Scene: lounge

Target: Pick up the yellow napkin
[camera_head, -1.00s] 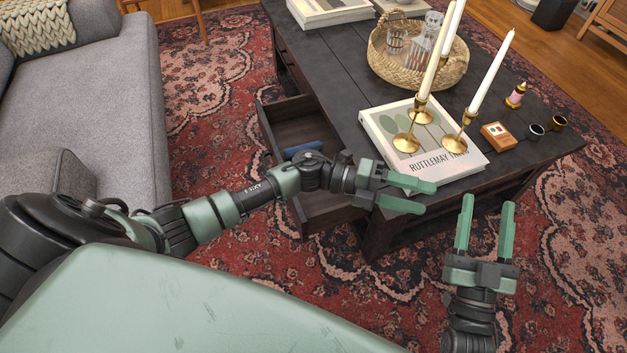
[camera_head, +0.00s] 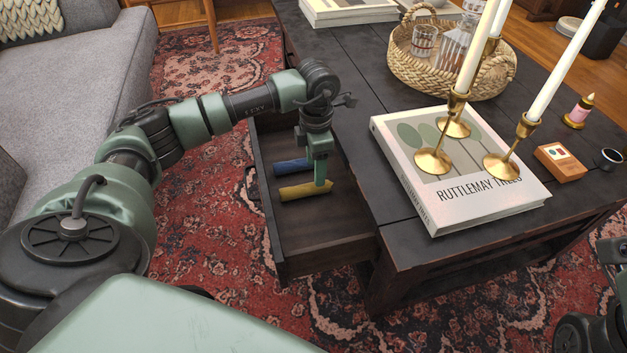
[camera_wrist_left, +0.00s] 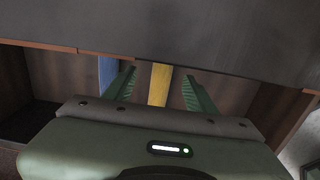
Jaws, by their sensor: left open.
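The yellow napkin (camera_head: 300,191) is rolled up and lies in the open drawer (camera_head: 325,249) of the dark coffee table. My left gripper (camera_head: 319,182) points down into the drawer, over the right part of the napkin. In the left wrist view the yellow napkin (camera_wrist_left: 160,84) shows between the two spread green fingers of my left gripper (camera_wrist_left: 159,76), with a gap on each side. The gripper is open and holds nothing. Only dark parts of my right arm show at the right edge of the head view; its fingers are out of sight.
A blue rolled napkin (camera_head: 290,167) lies beside the yellow one in the drawer. The tabletop (camera_head: 350,120) overhangs close to my left gripper. On it stand a book (camera_head: 480,210) with candlesticks (camera_head: 432,161) and a wicker basket (camera_head: 410,75).

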